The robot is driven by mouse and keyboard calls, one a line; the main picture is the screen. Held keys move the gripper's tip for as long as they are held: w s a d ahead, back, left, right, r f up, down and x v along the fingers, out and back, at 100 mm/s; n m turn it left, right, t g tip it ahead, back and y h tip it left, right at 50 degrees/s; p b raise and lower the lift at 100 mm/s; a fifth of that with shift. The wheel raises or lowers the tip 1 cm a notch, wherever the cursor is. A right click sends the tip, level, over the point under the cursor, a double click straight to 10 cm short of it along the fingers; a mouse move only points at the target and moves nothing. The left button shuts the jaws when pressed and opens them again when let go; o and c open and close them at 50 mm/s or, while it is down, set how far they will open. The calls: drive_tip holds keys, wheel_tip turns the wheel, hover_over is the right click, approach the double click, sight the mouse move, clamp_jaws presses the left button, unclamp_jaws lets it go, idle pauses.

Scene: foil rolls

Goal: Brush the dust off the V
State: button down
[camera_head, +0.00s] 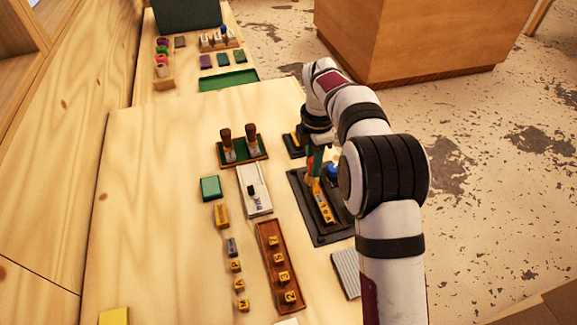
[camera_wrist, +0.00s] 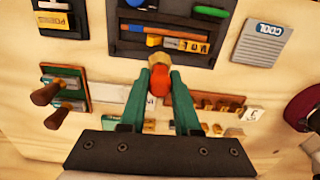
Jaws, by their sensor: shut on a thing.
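My gripper (camera_head: 316,160) has green fingers, and in the wrist view its fingertips (camera_wrist: 158,80) are closed on a small brush (camera_wrist: 159,88). The brush has an orange-red body and a tan tip pointing away from the fingers. In the head view the brush (camera_head: 314,184) is held by the upper end of a yellow lettered row (camera_head: 325,208) in a black tray (camera_head: 306,226); contact is unclear. The row also shows in the wrist view (camera_wrist: 180,40). Several yellow letter blocks stand in a brown wooden tray (camera_head: 268,228). I cannot tell which piece is the V, and no dust is discernible.
A green tray (camera_head: 228,160) holds two brown-handled tools (camera_head: 252,137). A white tray (camera_head: 262,207), a teal block (camera_head: 210,188) and loose letter blocks (camera_head: 239,285) lie left of the black tray.

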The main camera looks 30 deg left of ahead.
drive_tip(key=s+d+r, duration=0.2)
drive_tip(key=s+d, duration=0.4)
drive_tip(key=d, duration=0.3)
drive_tip(key=f, duration=0.4)
drive_tip(key=a+f, duration=0.1)
drive_tip(key=f, duration=0.2)
drive_tip(key=shift+w+f, duration=0.1)
drive_tip(key=shift+w, duration=0.2)
drive_tip(key=shift+w+a+r, duration=0.5)
drive_tip(key=shift+w+a, duration=0.5)
wheel_tip(320, 180, up, 7)
drive_tip(key=s+d, duration=0.2)
drive_tip(key=shift+s+d+f, duration=0.2)
drive_tip(key=shift+s+d, duration=0.15)
